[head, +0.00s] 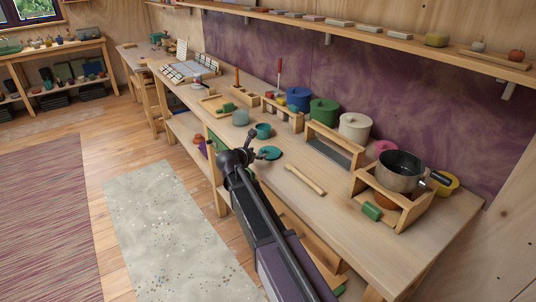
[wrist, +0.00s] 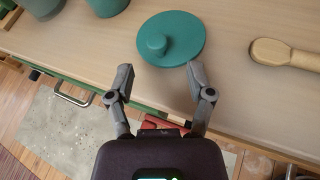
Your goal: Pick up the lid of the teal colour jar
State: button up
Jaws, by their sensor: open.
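A flat round teal lid (head: 270,153) with a round knob lies on the worktop near its front edge. In the wrist view the lid (wrist: 182,35) is just beyond my fingertips, knob (wrist: 155,43) towards me. My gripper (wrist: 160,72) is open and empty, its fingers spread on either side of the knob's line. In the head view my gripper (head: 252,151) is beside the lid, partly hidden by my arm. A teal jar (head: 263,131) stands behind the lid. It shows cut off in the wrist view (wrist: 107,6).
Another teal-green vessel (head: 240,117) stands further left. A wooden paddle (head: 305,179) lies right of the lid. Lidded pots, including a green one (head: 323,112), stand along the back. A metal pot (head: 399,172) sits in a wooden stand at right. A drawer handle (wrist: 72,95) juts from the front.

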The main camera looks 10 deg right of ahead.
aim_at(262, 150)
jog(key=shift+b+x, duration=0.8)
jog(key=shift+x, duration=1.85)
jog(key=shift+r, duration=0.15)
jog(key=shift+c, duration=0.2)
grip_shut()
